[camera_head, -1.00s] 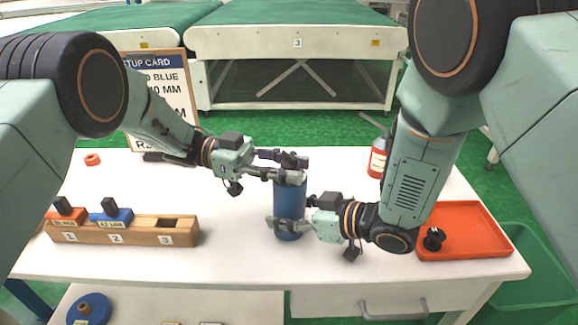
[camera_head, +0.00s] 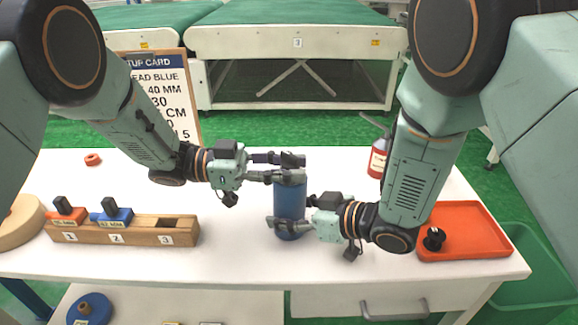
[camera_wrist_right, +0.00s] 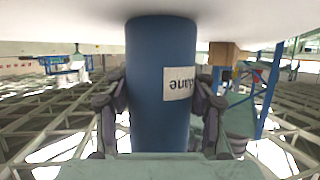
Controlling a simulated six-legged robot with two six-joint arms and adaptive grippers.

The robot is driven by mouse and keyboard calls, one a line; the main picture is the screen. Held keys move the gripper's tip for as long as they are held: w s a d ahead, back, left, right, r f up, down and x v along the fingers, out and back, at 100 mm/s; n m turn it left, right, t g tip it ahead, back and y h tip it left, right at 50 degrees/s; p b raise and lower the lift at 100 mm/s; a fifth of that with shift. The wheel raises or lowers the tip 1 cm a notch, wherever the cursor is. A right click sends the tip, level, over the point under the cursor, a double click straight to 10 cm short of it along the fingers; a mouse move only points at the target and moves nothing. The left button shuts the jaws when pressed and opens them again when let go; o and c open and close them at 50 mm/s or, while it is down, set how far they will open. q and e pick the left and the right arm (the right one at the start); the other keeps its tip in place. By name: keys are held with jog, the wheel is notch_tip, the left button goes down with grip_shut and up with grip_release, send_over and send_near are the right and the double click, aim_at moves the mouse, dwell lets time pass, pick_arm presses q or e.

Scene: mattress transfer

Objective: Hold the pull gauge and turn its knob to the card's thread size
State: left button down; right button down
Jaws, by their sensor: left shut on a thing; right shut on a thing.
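The pull gauge is a blue upright cylinder (camera_head: 291,203) at the middle of the table. My right gripper (camera_head: 284,224) is shut around its lower body from the right. In the right wrist view the blue body (camera_wrist_right: 146,85) stands between both fingers, with a white label on it that appears upside down. My left gripper (camera_head: 289,168) is shut at the top of the gauge, where its fingers hide most of the knob; its setting cannot be read. The setup card (camera_head: 172,90) stands behind, partly covered by my left arm; "EAD BLUE", "40 MM" and "30" show.
A wooden block (camera_head: 125,231) with slots 1, 2 and 3 holds an orange and a blue piece; slot 3 looks empty. An orange tray (camera_head: 470,218) with a black spool-like piece is at right. A red bottle (camera_head: 378,160) stands behind my right arm. The front middle table is clear.

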pick_arm(q)
jog(key=n+t, duration=0.2)
jog(key=t, duration=0.1)
jog(key=n+t+y, duration=0.1)
jog(key=n+t, duration=0.1)
jog(key=t, duration=0.2)
jog(key=shift+n, duration=0.3)
pick_arm(e)
jog(key=shift+r, duration=0.1)
pick_arm(q)
jog(key=shift+t, duration=0.5)
jog(key=c, duration=1)
grip_release()
jog(key=shift+a+n, duration=0.15)
jog(key=shift+n, duration=0.15)
jog(key=shift+v, duration=5.85)
jog(key=shift+s, duration=0.15)
pick_arm(e)
jog(key=shift+c, duration=1.9)
grip_release()
